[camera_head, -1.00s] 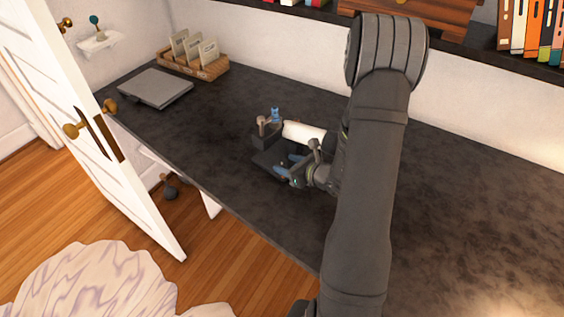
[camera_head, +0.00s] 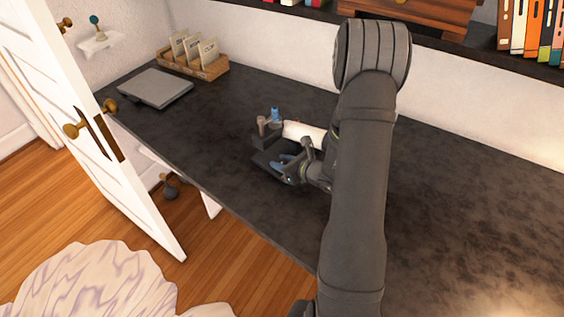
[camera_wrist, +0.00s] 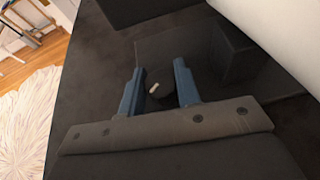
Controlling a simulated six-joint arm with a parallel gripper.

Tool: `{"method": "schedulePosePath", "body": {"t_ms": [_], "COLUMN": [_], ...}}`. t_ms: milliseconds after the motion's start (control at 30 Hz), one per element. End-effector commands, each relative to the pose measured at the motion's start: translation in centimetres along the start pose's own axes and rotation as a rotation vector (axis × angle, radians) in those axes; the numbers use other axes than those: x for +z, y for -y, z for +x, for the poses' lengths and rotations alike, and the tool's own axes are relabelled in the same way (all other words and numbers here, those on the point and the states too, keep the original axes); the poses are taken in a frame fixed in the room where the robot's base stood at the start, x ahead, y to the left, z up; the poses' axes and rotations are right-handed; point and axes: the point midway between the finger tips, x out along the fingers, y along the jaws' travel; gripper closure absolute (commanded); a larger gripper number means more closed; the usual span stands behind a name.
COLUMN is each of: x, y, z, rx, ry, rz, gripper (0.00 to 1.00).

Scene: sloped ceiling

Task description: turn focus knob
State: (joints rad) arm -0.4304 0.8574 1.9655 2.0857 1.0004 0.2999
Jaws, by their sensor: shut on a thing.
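A dark microscope-like device (camera_head: 267,140) with a white cylinder (camera_head: 303,131) and a small blue part on top (camera_head: 275,113) stands on the dark worktop. The white cylinder also fills the upper right of the wrist view (camera_wrist: 275,35). My gripper (camera_head: 284,160) is low beside the device, partly hidden by my own arm. In the wrist view its two blue fingers (camera_wrist: 159,80) stand on either side of a dark knob with a small pale mark (camera_wrist: 154,88), and it is shut on this knob. The knob's outline is hard to make out against the dark base.
A grey closed laptop (camera_head: 157,88) and a wooden file box (camera_head: 193,65) are at the back left of the worktop (camera_head: 470,210). An open white door (camera_head: 85,120) stands along its left side. A bookshelf is at the back. The right of the worktop is clear.

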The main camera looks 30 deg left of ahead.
Motion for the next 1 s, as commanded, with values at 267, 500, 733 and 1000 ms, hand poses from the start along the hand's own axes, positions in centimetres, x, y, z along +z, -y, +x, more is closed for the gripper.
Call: {"method": "schedulePosePath", "body": {"t_ms": [267, 500, 733, 1000], "x": [0.1, 0.05, 0.04, 0.02], "y": [0.09, 0.02, 0.03, 0.01], "z": [0.02, -0.01, -0.02, -0.01], "rx": [0.093, 0.108, 0.107, 0.107], "ry": [0.003, 0.001, 0.001, 0.0], "rz": [-0.04, -0.046, -0.045, -0.045], "gripper": [0.93, 0.93, 0.5, 0.48]}}
